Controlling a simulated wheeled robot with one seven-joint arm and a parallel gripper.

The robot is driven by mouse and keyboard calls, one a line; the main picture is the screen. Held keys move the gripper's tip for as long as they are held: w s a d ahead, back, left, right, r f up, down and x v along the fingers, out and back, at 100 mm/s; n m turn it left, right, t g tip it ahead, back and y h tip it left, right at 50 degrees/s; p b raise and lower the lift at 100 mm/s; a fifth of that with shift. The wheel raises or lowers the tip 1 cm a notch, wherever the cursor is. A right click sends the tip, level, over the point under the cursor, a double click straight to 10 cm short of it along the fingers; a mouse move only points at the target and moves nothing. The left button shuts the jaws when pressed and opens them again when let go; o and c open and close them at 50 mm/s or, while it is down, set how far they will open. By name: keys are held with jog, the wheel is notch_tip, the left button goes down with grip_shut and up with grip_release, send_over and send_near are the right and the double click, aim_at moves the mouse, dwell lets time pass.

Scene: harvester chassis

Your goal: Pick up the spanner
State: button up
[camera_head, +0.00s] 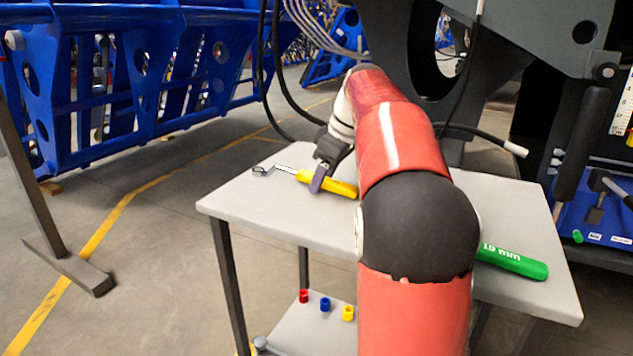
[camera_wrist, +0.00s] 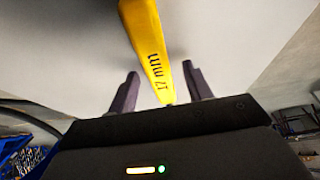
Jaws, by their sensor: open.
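A spanner with a yellow handle (camera_head: 343,189) and a grey metal head (camera_head: 263,171) lies on the grey table, left of my arm. In the wrist view its yellow handle (camera_wrist: 148,40), marked "17 mm", runs down between my two purple fingers. My gripper (camera_head: 318,179) is at the handle in the head view; it also shows in the wrist view (camera_wrist: 160,72). It is open, with a gap on each side of the handle. Whether the fingertips reach down beside the handle or stay above it, I cannot tell. A green tool marked "19 mm" (camera_head: 514,262) lies on the table's right side, partly hidden by my arm.
The grey table (camera_head: 250,207) has a lower shelf with small red (camera_head: 303,296), blue (camera_head: 325,304) and yellow (camera_head: 348,313) pieces. Black cables hang behind the table, and one black cable end (camera_head: 513,149) juts over its back. A large dark machine (camera_head: 520,40) stands behind.

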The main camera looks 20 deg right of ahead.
jog(key=shift+f, duration=0.1)
jog(key=shift+c, duration=0.4)
grip_shut()
notch_tip(320, 180, up, 11)
jog(key=p, duration=0.3)
jog(key=shift+f, duration=0.2)
jog(key=c, duration=0.5)
grip_release()
grip_shut()
jog(key=shift+s, duration=0.1)
